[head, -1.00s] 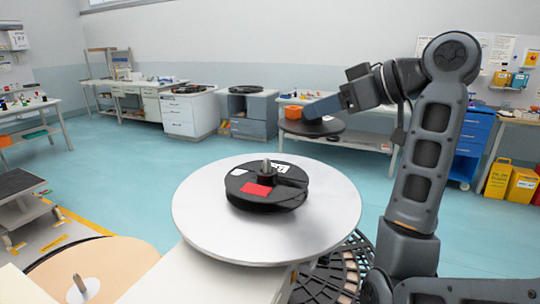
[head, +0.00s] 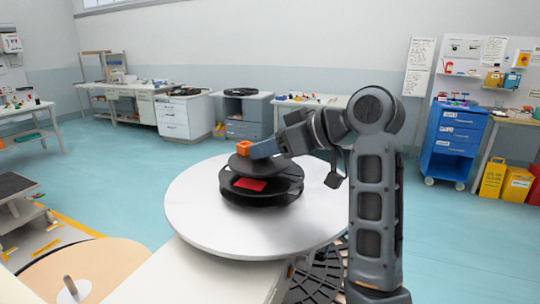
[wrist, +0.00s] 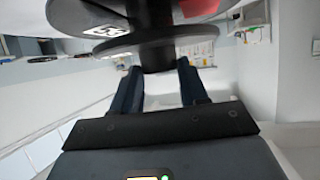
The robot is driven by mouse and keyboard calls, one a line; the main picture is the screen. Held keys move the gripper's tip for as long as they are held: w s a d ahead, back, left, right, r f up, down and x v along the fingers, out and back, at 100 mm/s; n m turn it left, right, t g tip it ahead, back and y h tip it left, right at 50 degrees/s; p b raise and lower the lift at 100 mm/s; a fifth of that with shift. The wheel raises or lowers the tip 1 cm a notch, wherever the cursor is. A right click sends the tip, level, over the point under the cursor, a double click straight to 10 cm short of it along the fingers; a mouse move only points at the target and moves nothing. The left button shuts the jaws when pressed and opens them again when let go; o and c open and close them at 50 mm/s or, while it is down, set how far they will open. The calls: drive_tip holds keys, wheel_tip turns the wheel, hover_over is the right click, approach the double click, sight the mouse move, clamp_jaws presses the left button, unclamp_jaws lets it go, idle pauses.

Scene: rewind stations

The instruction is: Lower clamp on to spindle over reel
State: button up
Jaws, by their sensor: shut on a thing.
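The clamp (head: 250,166) is a dark disc with an orange part (head: 244,147) on top. My gripper (head: 264,150) is shut on it and holds it over the black reel (head: 232,188). The reel has a red label and lies on a round silver platter (head: 195,215). In the wrist view the fingers (wrist: 157,85) close on the clamp's dark hub, and the clamp's disc (wrist: 110,44) is close to the reel (wrist: 95,14). The spindle is hidden under the clamp. I cannot tell whether the clamp touches the reel.
A second station at the lower left has a tan disc (head: 110,262) with a bare spindle (head: 70,286). A white cabinet (head: 186,117), a grey cabinet (head: 242,115) and a blue drawer cart (head: 452,140) stand at the back. The floor behind the platter is clear.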

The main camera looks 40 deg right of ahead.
drive_tip(key=shift+f, duration=0.1)
drive_tip(key=shift+f, duration=0.2)
drive_tip(key=o, duration=1.3)
drive_tip(key=shift+r, duration=0.1)
drive_tip(key=shift+s+r, duration=0.1)
drive_tip(key=shift+r, duration=0.05)
drive_tip(key=p+v, duration=0.1)
drive_tip(key=v, duration=1)
drive_tip(key=shift+s+r, duration=0.15)
drive_tip(key=shift+s, duration=0.25)
